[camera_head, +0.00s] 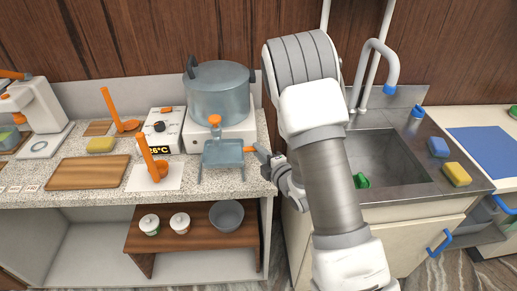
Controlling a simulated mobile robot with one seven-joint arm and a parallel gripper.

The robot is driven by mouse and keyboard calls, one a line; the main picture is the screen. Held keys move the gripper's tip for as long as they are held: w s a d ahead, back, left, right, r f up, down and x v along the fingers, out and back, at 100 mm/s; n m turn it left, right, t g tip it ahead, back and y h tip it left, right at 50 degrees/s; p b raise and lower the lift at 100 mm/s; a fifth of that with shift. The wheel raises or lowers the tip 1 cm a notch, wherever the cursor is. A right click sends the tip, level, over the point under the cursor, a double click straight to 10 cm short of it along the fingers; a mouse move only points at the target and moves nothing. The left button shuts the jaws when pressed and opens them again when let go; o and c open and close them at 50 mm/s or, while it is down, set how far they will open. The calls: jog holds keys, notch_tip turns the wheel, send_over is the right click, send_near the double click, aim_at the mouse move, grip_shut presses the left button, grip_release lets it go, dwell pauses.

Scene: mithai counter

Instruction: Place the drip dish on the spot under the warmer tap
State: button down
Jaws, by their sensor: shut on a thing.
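The drip dish (223,155) is a grey-blue square dish with an orange handle on its right side. My gripper (262,155) is shut on that handle from the right, at the counter's front edge. The warmer (219,95) is a grey metal pot on a white base, with an orange tap (215,121) at its front. The dish shows just below and in front of the tap in the picture. I cannot tell whether it touches the counter or is held above it. The spot under the tap is not visible and may be covered by the dish.
A white box with a display (161,132) and an orange ladle (156,166) on a white sheet stand left of the dish. A wooden board (88,173) lies farther left. My arm spans the gap before the sink (385,160). A shelf (190,240) below holds jars and a bowl.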

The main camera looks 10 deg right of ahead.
jog(key=shift+f+b, duration=0.95)
jog(key=shift+f, duration=1.75)
jog(key=shift+f+b, duration=0.25)
jog(key=shift+b, duration=0.05)
jog(key=c, duration=0.7)
grip_release()
jog(key=shift+s, duration=0.1)
jog(key=p+v, duration=0.9)
jog(key=v, duration=0.8)
jog(key=shift+s+d, duration=0.1)
